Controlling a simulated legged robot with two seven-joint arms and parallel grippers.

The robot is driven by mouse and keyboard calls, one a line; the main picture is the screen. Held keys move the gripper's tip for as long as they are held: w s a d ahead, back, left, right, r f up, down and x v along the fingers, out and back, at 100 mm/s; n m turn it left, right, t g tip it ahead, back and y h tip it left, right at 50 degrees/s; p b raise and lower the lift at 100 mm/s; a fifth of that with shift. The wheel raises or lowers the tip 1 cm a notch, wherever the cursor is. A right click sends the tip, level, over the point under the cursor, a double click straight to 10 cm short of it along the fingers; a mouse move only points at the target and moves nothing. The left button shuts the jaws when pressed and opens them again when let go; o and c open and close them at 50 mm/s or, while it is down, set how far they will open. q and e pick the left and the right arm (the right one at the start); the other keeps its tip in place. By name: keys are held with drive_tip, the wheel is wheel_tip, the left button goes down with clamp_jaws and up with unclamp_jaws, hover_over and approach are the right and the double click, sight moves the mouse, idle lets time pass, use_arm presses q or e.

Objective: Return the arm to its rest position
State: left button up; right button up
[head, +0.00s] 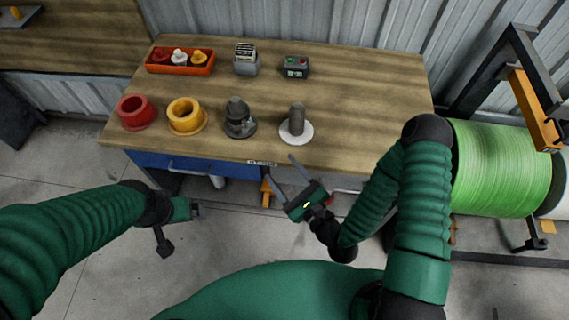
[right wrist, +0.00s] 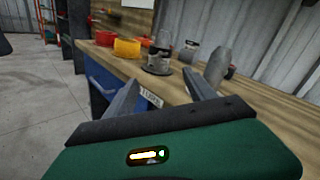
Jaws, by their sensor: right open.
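My right arm (head: 410,200) bends in from the right in the head view. My right gripper (head: 286,178) is open and empty, in front of the workbench's front edge. In the right wrist view its two fingers (right wrist: 163,92) stand apart with nothing between them. My left arm (head: 70,240) comes in from the left. My left gripper (head: 180,222) is over the floor, left of the bench front, and its fingers are too unclear to judge.
The workbench (head: 350,100) carries a red ring (head: 135,112), a yellow ring (head: 186,115), a dark fixture (head: 238,120), a grey post on a white disc (head: 297,122), an orange tray (head: 180,68), a card holder (head: 245,60) and a control box (head: 295,66).

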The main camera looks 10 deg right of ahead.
drive_tip(key=shift+s+d+f, duration=0.1)
idle(0.4)
drive_tip(key=d+f+n+g+h+p, duration=0.3)
drive_tip(key=d+n+g, duration=0.5)
drive_tip(key=n, duration=1.1)
drive_tip(key=s+d+r+n+g+h, duration=0.4)
drive_tip(key=s+r+n, duration=0.3)
drive_tip(key=r, duration=0.3)
drive_tip(key=shift+s+g+p, duration=0.3)
drive_tip(key=shift+s+g, duration=0.35)
drive_tip(key=shift+g, duration=0.25)
drive_tip(key=shift+w, duration=0.1)
